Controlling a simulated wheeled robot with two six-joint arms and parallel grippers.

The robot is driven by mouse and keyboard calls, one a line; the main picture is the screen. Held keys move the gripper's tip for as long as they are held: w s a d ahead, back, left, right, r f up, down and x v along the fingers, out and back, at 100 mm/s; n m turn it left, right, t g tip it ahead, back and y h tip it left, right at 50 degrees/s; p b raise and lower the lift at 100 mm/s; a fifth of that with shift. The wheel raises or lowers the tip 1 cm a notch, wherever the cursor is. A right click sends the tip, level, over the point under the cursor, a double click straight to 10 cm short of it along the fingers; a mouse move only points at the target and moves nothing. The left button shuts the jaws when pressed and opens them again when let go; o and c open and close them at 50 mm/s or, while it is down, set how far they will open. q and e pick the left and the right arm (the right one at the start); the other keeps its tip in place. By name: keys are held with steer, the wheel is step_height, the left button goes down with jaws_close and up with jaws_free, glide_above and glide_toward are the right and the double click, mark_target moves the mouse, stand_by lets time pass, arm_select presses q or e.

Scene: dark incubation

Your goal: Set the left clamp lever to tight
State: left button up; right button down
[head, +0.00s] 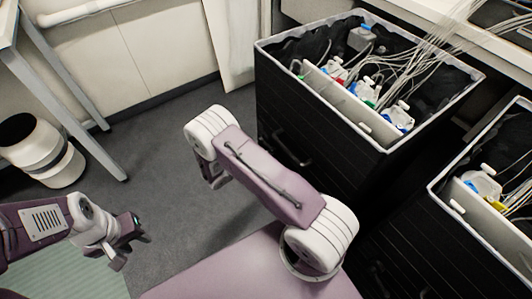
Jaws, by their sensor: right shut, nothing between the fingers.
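I cannot surely pick out the left clamp lever or read its setting. A black open drawer bin (315,110) with a pale rim stands at the upper middle. Inside it, a white divider (335,92) runs alongside white-capped bottles (398,116) with tubing. A small white tab (364,127) shows near its front end. My left gripper (130,252) is at the lower left, over the floor and far from the bins, with its fingers apart and empty. My right arm is folded in the middle, beside the bin.
A second black bin (445,168) stands at the right, cut off by the frame, with another white-capped bottle (483,183). A white-and-black canister (42,152) stands at the far left by a table leg (75,100). Grey floor (175,165) lies clear between.

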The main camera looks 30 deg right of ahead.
steer(key=shift+w+r+p, duration=0.2)
steer(key=shift+r+p, duration=0.3)
steer(key=shift+r, duration=0.15)
steer(key=shift+w+r, duration=0.15)
steer(key=shift+r, duration=0.05)
step_height(320, 180, down, 6)
steer(key=b, duration=0.5)
steer(key=w+r+p+v, duration=0.1)
steer(key=p+v, duration=0.4)
steer(key=v, duration=0.6)
steer(key=shift+w+r, duration=0.2)
steer(key=shift+w, duration=0.05)
